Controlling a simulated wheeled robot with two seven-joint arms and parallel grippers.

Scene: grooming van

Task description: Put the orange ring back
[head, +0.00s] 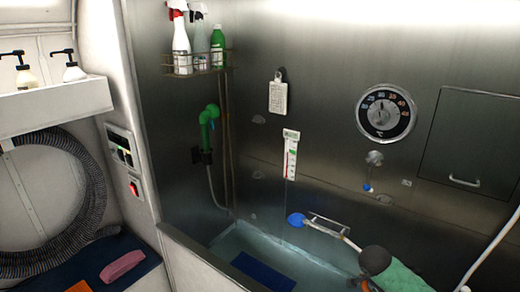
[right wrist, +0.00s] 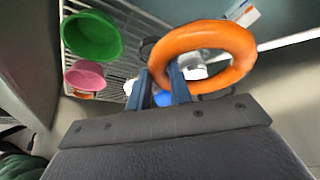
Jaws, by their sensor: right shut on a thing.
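The orange ring (right wrist: 205,34) is in the right wrist view, tilted, with its open middle facing the camera. My right gripper (right wrist: 163,75) is shut on the lower left part of the ring, which sits at the blue fingertips. My left gripper is not in view.
In the right wrist view a green bowl (right wrist: 91,36) and a pink bowl (right wrist: 85,76) are by a slatted rack (right wrist: 150,22). The head view shows a metal tub wall with a dial (head: 386,112), a bottle rack (head: 196,68) and a blue mat (head: 262,271).

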